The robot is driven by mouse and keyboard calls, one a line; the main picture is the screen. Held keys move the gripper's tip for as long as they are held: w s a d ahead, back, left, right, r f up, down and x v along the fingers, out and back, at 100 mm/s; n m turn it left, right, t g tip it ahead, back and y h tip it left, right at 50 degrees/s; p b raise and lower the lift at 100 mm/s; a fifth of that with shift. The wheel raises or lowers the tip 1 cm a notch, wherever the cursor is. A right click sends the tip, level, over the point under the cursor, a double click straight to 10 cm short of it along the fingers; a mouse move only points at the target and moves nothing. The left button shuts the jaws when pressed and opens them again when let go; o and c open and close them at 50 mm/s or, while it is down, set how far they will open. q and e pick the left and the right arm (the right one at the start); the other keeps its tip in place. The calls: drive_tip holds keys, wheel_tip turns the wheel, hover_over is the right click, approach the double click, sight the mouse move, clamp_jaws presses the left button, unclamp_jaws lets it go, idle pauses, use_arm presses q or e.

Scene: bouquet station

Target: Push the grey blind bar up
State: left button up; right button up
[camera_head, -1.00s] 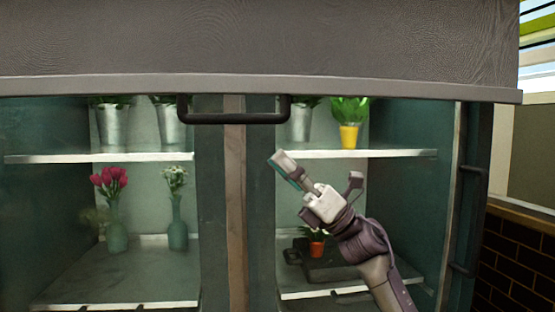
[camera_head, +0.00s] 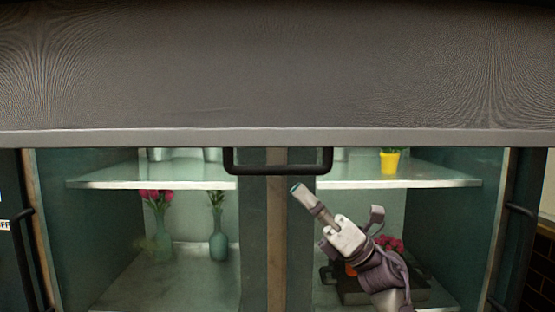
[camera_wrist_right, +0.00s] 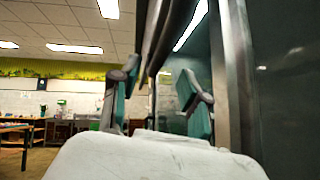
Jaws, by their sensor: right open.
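The grey blind bar (camera_head: 278,138) runs level across the lower edge of the dark grey blind (camera_head: 280,70), in front of the glass cabinet. A black handle (camera_head: 278,169) hangs from the bar's middle. My right gripper (camera_head: 337,202) is open and empty, below and right of the handle, with one finger's tip just under the handle's right end. They look apart, though depth is hard to judge. The right wrist view shows both spread fingers (camera_wrist_right: 158,98), with dark upright parts above and between them that I cannot identify surely. My left gripper is not in view.
Behind the blind are glass shelves (camera_head: 150,182) with vases of flowers (camera_head: 218,240) and a yellow pot (camera_head: 389,161). Black door handles (camera_head: 26,262) stand at both sides. The wrist view shows an open room (camera_wrist_right: 60,100) at left.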

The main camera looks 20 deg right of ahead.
sight(277, 170)
drive_tip(key=p+x, duration=0.2)
drive_tip(key=x, duration=0.5)
drive_tip(key=shift+r, duration=0.15)
clamp_jaws()
